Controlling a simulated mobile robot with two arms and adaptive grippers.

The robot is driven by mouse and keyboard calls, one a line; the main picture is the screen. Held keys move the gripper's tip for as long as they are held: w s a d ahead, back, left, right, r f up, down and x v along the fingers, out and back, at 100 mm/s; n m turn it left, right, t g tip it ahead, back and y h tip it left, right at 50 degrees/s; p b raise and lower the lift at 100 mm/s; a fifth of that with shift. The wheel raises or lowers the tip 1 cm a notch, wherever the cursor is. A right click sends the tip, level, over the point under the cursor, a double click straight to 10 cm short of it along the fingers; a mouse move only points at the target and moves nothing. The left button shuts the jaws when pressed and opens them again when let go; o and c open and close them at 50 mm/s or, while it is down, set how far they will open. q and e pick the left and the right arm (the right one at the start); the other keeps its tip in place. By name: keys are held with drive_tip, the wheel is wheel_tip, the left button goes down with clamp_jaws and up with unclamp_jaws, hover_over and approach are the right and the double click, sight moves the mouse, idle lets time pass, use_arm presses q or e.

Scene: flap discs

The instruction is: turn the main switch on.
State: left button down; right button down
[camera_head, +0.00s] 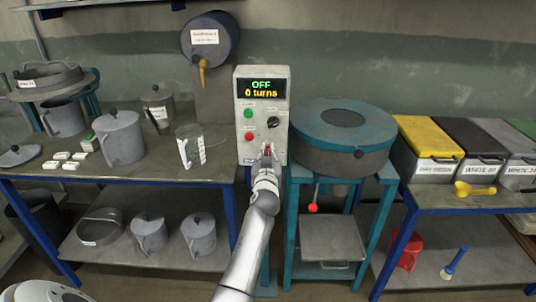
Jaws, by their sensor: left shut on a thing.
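The grey control box (280,95) stands upright at the middle of the back. Its display (262,88) reads "OFF" and "0 turns". On its face are a green button (248,113), a red button (249,136) and a black knob (273,122). My left gripper (267,152) is at the lower part of the box face, shut on a small part there with some red showing. This appears to be the main switch, mostly hidden by the fingers; its position cannot be told. My right gripper is not in view.
A round teal-topped machine (375,125) on a teal stand is close to the right of the box, with a red-ended lever (313,208) below. A clear jug (186,150) and grey cans (120,140) stand on the left table. Lidded bins (437,172) stand on the right table.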

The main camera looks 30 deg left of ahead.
use_arm(q)
drive_tip(key=shift+m, duration=0.3)
drive_tip(key=m, duration=0.5)
drive_tip(key=d+f+m, duration=0.1)
drive_tip(key=m, duration=0.5)
drive_tip(key=w+f+m, duration=0.1)
drive_tip(key=m, duration=0.5)
drive_tip(key=shift+d, duration=0.4)
drive_tip(key=shift+f+m, duration=0.1)
drive_tip(key=shift+m, duration=0.3)
drive_tip(key=c, duration=1.5)
unclamp_jaws()
